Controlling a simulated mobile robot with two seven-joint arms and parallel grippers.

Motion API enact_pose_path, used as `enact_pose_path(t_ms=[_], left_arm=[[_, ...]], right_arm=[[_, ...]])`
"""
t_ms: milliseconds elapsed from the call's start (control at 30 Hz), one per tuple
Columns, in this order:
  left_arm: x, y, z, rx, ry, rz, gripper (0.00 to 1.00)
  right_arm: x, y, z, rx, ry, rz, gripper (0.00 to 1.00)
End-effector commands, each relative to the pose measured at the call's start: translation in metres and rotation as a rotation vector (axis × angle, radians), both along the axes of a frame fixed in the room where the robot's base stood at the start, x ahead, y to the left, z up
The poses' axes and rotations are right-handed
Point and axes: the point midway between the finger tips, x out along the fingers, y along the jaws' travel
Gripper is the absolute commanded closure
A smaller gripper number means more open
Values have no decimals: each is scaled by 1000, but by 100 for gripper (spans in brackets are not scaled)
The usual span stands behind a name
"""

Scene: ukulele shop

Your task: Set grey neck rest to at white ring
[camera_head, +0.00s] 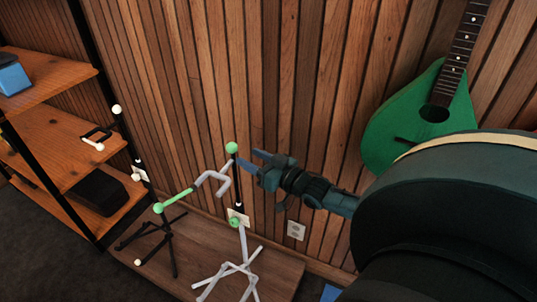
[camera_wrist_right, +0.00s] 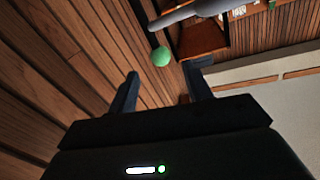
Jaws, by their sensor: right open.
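The grey neck rest (camera_head: 212,181) is a forked yoke on the pale grey stand (camera_head: 243,262) in the head view. A green bar runs from it down left to a green ball (camera_head: 158,208). A dark rod rises above the stand to another green ball (camera_head: 232,147); a small white band, maybe the white ring (camera_head: 238,206), shows low on this rod. My right gripper (camera_head: 247,160) is open and empty, just right of the top green ball. In the right wrist view, a green ball (camera_wrist_right: 161,56) appears between and beyond the open fingertips (camera_wrist_right: 164,76). My left gripper is not in view.
A black stand (camera_head: 170,245) with white balls is left of the grey one. Wooden shelves (camera_head: 45,75) stand at the far left. A green ukulele (camera_head: 425,120) hangs on the slatted wall at right. The wall is close behind the gripper.

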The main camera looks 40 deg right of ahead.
Motion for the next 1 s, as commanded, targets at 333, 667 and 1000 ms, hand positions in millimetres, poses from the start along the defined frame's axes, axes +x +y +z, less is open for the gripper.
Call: enact_pose_path(t_ms=[333,667,1000], left_arm=[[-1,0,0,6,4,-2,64],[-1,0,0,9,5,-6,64],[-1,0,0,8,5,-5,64]], right_arm=[[-47,-9,0,0,0,0,50],[-53,-11,1,0,-3,0,50],[-53,-11,1,-1,-2,1,50]])
